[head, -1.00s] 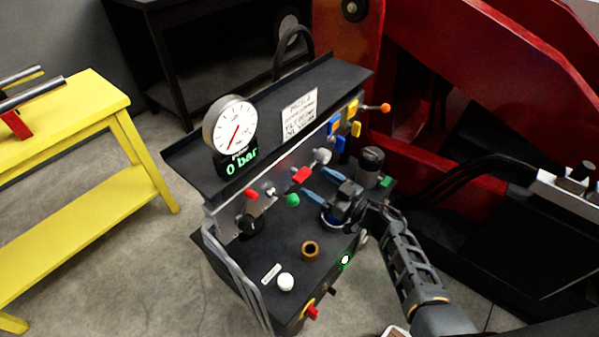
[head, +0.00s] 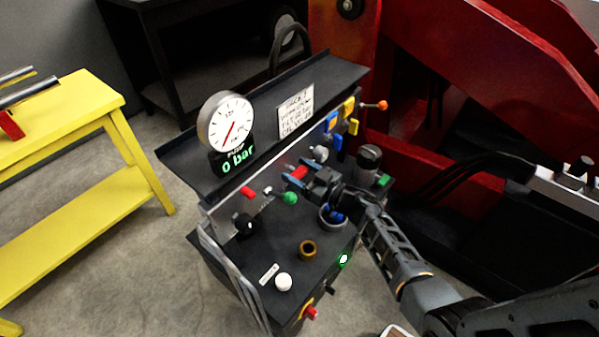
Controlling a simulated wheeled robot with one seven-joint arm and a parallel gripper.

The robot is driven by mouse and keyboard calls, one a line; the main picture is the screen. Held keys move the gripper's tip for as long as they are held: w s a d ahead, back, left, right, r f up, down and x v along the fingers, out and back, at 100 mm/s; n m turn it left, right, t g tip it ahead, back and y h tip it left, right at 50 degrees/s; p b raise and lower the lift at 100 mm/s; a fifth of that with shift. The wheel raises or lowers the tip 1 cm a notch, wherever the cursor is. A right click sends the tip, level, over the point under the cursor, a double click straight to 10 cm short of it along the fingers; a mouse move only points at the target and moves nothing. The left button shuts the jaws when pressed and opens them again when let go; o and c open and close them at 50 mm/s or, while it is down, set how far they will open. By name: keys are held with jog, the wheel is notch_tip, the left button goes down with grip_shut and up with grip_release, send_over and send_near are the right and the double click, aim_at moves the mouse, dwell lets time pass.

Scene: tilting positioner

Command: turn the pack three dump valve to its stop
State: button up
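A dark control stand with a sloping top carries a row of fittings along its panel. A red handle (head: 299,172) stands out from this panel near its middle. My gripper (head: 290,176) is at this handle, with one blue-grey finger on each side of it. The fingers partly cover the handle, and I cannot tell whether they touch it or are clear of it. The gauge (head: 226,122) has a red needle, and the green display (head: 237,158) below it reads 0 bar. A label plate (head: 295,110) is too blurred to read surely.
A green knob (head: 290,198) and a small red handle (head: 248,192) are to the left of my gripper. Blue and yellow handles (head: 353,126) and a black cylinder (head: 369,159) are to the right. A brass fitting (head: 308,250) and a white button (head: 283,282) are on the lower deck.

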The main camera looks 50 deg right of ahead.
jog(key=c, duration=0.5)
jog(key=shift+n, duration=0.4)
jog(key=n, duration=0.2)
jog(key=shift+a+n, duration=0.15)
jog(key=shift+n, duration=0.25)
jog(key=n, duration=0.3)
jog(key=shift+f+n, duration=0.15)
jog(key=shift+n, duration=0.15)
jog(key=n+b, duration=0.1)
jog(key=n, duration=0.1)
jog(key=n+b, duration=0.1)
jog(key=n, duration=0.2)
jog(key=shift+a+f, duration=0.15)
jog(key=shift+f, duration=0.05)
jog(key=n+b, duration=0.2)
jog(key=n, duration=0.3)
jog(key=shift+n+b, duration=0.3)
jog(key=shift+n, duration=0.2)
